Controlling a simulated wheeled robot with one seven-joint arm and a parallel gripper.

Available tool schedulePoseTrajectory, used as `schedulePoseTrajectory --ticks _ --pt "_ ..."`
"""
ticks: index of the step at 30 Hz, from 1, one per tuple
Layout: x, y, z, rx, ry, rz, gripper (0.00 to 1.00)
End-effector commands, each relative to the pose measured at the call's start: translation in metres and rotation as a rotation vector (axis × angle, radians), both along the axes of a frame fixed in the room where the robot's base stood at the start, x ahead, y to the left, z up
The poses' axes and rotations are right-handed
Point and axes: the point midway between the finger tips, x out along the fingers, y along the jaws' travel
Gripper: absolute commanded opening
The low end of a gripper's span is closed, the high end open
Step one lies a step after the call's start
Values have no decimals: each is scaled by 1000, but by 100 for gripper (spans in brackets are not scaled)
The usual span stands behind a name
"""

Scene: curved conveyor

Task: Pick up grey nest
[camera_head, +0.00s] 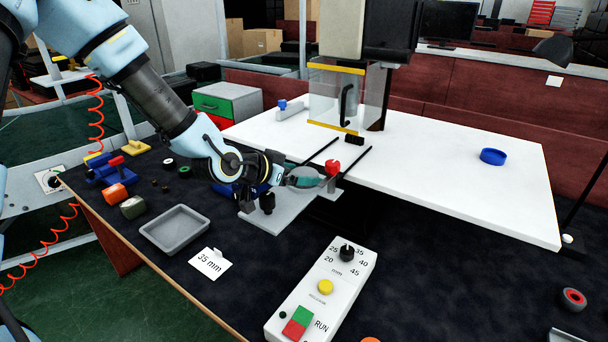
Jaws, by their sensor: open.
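My gripper (318,179) reaches from the left over a light grey base plate (287,214), with its jaws open beside a small red part (333,166). A small grey piece shows just below the red part, close to the fingertips. It may be the grey nest, but the gripper partly covers it and I cannot tell whether they touch. A shallow grey tray (160,244) lies apart on the dark bench at the left.
A black clamp knob (267,202) stands on the base plate. Two dark rails lead to the white table (450,180) and a clear guard (335,98). The bench's right side is mostly clear.

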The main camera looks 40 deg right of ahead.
Motion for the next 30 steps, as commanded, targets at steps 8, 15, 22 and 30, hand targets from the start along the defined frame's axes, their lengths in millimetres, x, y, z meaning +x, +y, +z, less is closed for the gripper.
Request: schedulePoseTrajectory --ticks 8,15,22,30 --pt "0 0 -1 0 -1 0 93" --pt "0 0 0 0 -1 0 66" --pt "0 0 0 -1 -1 0 40" --pt "0 -1 0 -1 -1 0 27"
